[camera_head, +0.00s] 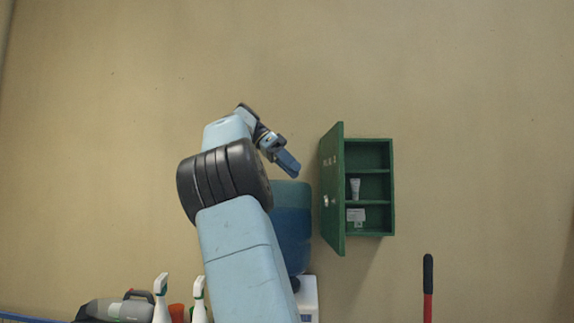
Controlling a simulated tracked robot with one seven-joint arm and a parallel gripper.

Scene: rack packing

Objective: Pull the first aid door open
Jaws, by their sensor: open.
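The green first aid cabinet (391,188) is fixed to the wall right of the middle. Its door (333,170) is swung wide open towards the left, hinged on the cabinet's left side. A small round knob (326,201) shows on the door's face. Inside, on the shelves, stand a white tube (355,188) and a small white box (356,215). My gripper (289,163) is open, up and left of the door, apart from it, with nothing seen between its fingers. Its fingers overlap in this view.
A red-handled tool with a black grip (428,275) stands at the lower right. White spray bottles (161,300) and a grey handheld device (120,309) are at the lower left. The wall around the cabinet is bare.

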